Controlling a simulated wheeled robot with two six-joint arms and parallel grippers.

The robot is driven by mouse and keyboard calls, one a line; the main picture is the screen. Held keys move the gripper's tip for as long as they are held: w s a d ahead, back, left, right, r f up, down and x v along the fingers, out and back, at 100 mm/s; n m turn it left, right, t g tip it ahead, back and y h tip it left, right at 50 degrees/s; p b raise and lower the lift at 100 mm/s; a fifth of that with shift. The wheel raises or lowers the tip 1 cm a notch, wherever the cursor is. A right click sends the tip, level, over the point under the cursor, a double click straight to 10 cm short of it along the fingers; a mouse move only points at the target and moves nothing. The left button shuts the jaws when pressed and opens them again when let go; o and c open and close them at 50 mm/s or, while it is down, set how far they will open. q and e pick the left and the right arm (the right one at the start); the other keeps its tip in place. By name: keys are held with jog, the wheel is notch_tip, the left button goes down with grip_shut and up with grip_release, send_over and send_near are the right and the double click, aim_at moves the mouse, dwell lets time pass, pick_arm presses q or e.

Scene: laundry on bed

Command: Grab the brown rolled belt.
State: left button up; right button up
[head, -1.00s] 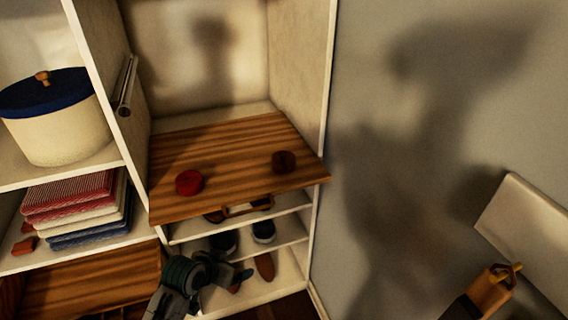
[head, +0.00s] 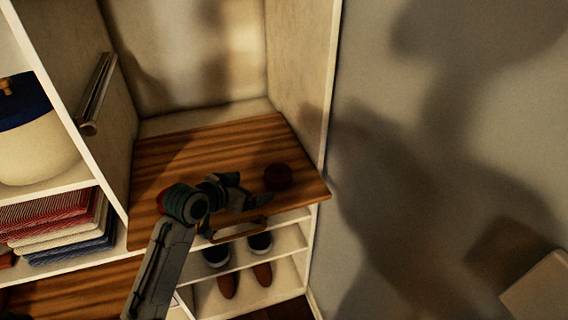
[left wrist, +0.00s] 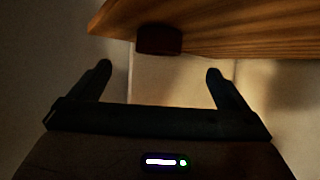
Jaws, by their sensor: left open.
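The brown rolled belt (head: 278,177) lies on the striped wooden shelf board (head: 215,150), toward its right front. My left gripper (head: 242,192) is just left of the belt in the head view, apart from it. In the left wrist view the belt (left wrist: 158,40) shows beyond and between the two open fingertips of the left gripper (left wrist: 158,72), with nothing between them. A red rolled item (head: 162,200) on the same board is mostly hidden behind my left arm. My right gripper is not in view.
A drawer handle (head: 238,230) and shelves with several shoes (head: 240,270) lie below the board. A metal rod (head: 97,93) is on the left partition. Folded cloths (head: 60,228) and a lidded basket (head: 30,140) stand left. A grey wall (head: 440,150) is at right.

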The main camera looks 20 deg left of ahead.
aim_at(276, 174)
pick_arm(q)
jog(key=w, duration=0.3)
jog(key=shift+d+f+p, duration=0.2)
jog(key=shift+p, duration=0.1)
jog(key=x, duration=0.1)
jog(key=p+x, duration=0.1)
jog(key=x, duration=0.1)
jog(key=shift+s+d, duration=0.1)
jog(key=shift+d, duration=0.2)
jog(key=shift+w+d, duration=0.15)
jog(key=shift+w, duration=0.2)
jog(key=p+x, duration=0.2)
jog(key=x, duration=0.1)
jog(key=shift+w+d, duration=0.2)
jog(key=shift+w, duration=0.05)
jog(key=shift+w+d+f+p, duration=0.25)
jog(key=shift+w+f+p, duration=0.1)
jog(key=shift+w+p, duration=0.1)
jog(key=shift+f, duration=0.1)
jog(key=shift+c, duration=0.3)
jog(key=c, duration=1.1)
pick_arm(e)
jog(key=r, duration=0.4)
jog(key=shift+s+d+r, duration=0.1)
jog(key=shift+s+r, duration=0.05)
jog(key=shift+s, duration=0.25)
